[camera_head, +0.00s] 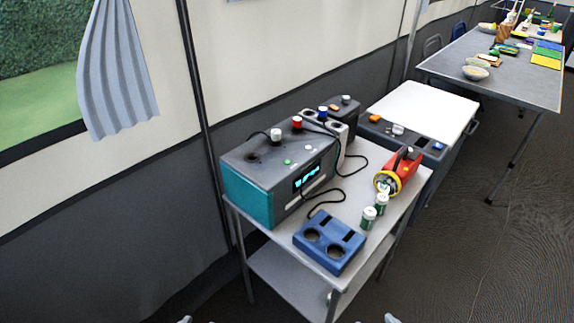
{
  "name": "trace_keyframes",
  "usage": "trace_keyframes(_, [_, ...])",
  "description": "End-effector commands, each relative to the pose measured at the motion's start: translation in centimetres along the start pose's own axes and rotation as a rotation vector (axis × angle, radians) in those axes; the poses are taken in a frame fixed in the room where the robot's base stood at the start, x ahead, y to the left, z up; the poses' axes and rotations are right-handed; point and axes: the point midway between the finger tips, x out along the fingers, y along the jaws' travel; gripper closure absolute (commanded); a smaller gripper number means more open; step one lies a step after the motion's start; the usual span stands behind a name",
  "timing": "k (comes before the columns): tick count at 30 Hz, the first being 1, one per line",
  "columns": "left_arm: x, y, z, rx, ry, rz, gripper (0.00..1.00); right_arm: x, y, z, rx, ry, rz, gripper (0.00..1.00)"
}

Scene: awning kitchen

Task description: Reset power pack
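The power pack (247,201) looks like a grey box with teal sides on a small grey table. Only small grey tips show at the bottom edge: my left gripper (185,319) and my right gripper (390,318). Both are well below and apart from the power pack. Their opening cannot be seen.
The small table (290,247) also holds a blue holder (329,243), two green-and-white canisters (368,217), a red-and-yellow lamp (397,171) and smaller devices behind. A white-topped unit (420,107) and a long cluttered table (505,72) stand farther right. The floor at right is clear.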

Motion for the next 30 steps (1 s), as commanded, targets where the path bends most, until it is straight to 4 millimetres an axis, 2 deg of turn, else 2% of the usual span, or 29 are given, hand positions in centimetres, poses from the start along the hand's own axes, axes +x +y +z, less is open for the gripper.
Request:
trace_keyframes(2, [0.01,-0.01,-0.03,0.0,0.0,0.0,0.57,0.01,0.0,-0.02,0.0,0.0,0.0,0.5])
trace_keyframes(18, [0.17,-0.07,-0.42,0.002,0.008,0.0,0.57,0.01,0.02,-0.02,0.0,0.0,0.001,1.0])
trace_keyframes(30, [0.15,-0.03,-0.41,0.002,0.008,0.0,0.57,0.01,0.04,0.0,0.0,0.0,0.001,1.0])
